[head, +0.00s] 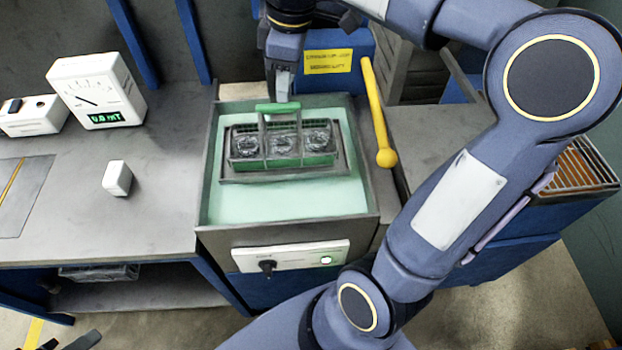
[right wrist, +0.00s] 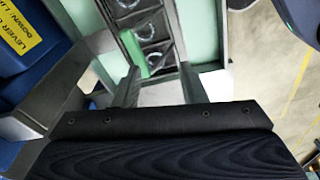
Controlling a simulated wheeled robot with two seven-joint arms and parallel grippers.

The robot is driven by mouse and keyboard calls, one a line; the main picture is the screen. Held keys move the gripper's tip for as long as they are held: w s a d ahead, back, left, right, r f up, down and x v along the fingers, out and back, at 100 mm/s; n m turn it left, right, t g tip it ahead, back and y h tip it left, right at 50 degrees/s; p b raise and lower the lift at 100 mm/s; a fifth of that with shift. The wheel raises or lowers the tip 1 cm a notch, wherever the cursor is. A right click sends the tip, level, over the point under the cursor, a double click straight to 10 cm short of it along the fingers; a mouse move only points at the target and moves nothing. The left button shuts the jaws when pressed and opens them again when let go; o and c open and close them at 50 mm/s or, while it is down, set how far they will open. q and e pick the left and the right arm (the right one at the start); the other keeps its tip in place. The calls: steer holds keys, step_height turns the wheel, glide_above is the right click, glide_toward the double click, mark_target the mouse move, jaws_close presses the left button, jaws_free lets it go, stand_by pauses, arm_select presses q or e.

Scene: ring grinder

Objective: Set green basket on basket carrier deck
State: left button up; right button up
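The green basket (head: 284,161) has a wire frame, a raised green handle (head: 277,107) and several dark rings inside. It appears upright and level over the dark carrier deck (head: 240,179), inside the pale green tank; its underside is hidden, so I cannot tell full contact. My right gripper (head: 283,95) points down just above the handle. In the right wrist view, its two fingers (right wrist: 160,90) stand wide apart, with the green handle (right wrist: 132,54) just beyond the left fingertip. Dark tips at the lower left edge of the head view may be my left gripper (head: 75,341).
A yellow lever (head: 378,115) stands right of the tank (head: 220,207). A blue box with a yellow label (head: 328,61) is behind it. A panel with a black knob and green light (head: 291,257) is in front. A meter (head: 97,90) and white block (head: 117,177) sit left.

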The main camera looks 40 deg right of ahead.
steer(key=s+a+f+m+t+y, duration=0.1)
steer(key=s+a+f+m+t, duration=0.1)
steer(key=s+f+m, duration=0.3)
steer(key=s+a+f+m+t+y, duration=0.2)
steer(key=s+a+f+m, duration=0.2)
steer(key=s, duration=0.8)
step_height(320, 180, down, 3)
steer(key=shift+a+r+m, duration=0.1)
steer(key=shift+a+m, duration=0.1)
steer(key=shift+m, duration=0.8)
steer(key=shift+d+t, duration=0.1)
steer(key=shift+t, duration=0.2)
